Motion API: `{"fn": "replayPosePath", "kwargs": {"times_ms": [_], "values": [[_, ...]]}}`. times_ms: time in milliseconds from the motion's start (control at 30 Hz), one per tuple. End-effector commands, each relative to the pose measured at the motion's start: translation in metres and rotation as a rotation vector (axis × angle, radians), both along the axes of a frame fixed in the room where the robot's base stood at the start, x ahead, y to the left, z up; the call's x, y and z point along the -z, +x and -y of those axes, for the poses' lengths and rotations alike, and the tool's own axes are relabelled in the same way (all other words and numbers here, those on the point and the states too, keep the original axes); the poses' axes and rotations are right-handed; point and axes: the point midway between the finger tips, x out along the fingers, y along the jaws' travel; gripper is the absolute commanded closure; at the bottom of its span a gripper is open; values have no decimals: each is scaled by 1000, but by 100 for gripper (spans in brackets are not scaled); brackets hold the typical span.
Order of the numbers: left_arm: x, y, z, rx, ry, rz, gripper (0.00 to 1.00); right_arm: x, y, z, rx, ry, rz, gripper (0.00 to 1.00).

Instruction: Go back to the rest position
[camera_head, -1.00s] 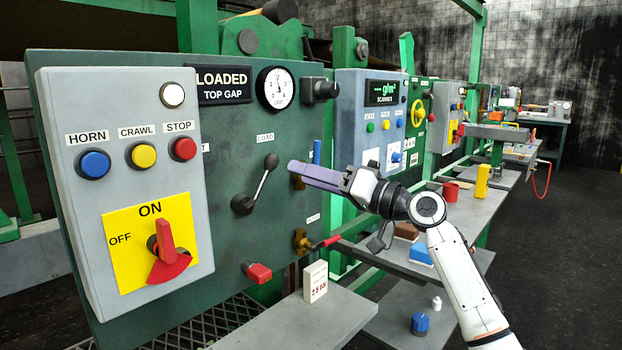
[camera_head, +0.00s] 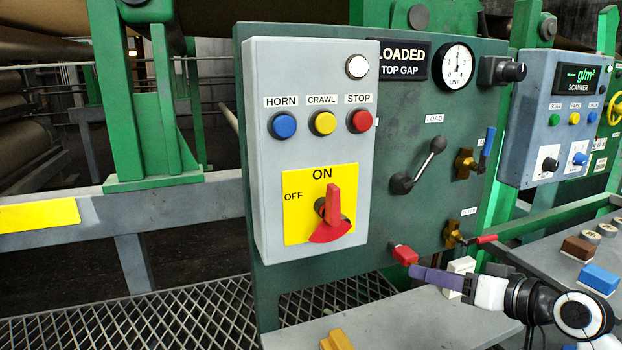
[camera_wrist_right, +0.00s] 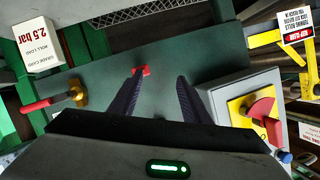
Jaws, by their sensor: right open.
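My right gripper (camera_head: 415,274) is low at the right in the head view, in front of the lower part of the green panel (camera_head: 408,225). Its purple fingers point left, near a red-handled knob (camera_head: 404,255); I cannot tell from this view whether they touch it. In the right wrist view the two dark fingers stand apart with nothing between them (camera_wrist_right: 158,85). Beyond them the red knob (camera_wrist_right: 141,71) shows on the panel. My left gripper is not in view.
A grey control box (camera_head: 262,160) with a red rotary switch stands out from the panel. A lever (camera_head: 418,165) and brass valves (camera_head: 465,164) are right of it. A grey shelf (camera_head: 390,325) lies below, with a white card (camera_head: 460,270) behind my gripper.

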Motion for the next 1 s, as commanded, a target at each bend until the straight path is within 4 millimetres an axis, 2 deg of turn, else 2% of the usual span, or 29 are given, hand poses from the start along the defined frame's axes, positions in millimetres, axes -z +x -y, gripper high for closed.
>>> {"fn": "replayPosePath", "kwargs": {"times_ms": [33, 100, 167, 200, 300, 400, 600, 833, 1000], "values": [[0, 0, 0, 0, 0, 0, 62, 35, -20, -13, -16, -53, -56, 57], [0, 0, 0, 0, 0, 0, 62, 78, -50, -26, -33, -134, -129, 57], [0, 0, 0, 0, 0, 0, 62, 113, -79, -35, -44, -205, -193, 57], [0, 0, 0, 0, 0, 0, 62, 135, -101, -40, -50, -252, -237, 57], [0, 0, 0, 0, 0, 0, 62, 180, -158, -47, -58, -362, -347, 57], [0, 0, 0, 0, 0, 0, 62, 209, -211, -47, -51, -454, -442, 57], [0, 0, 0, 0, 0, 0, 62, 233, -292, -38, -19, -578, -593, 57], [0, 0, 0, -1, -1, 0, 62, 236, -368, -21, 35, -675, -741, 57], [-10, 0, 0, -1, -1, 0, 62, 251, -346, -33, 35, -648, -651, 57]]}}
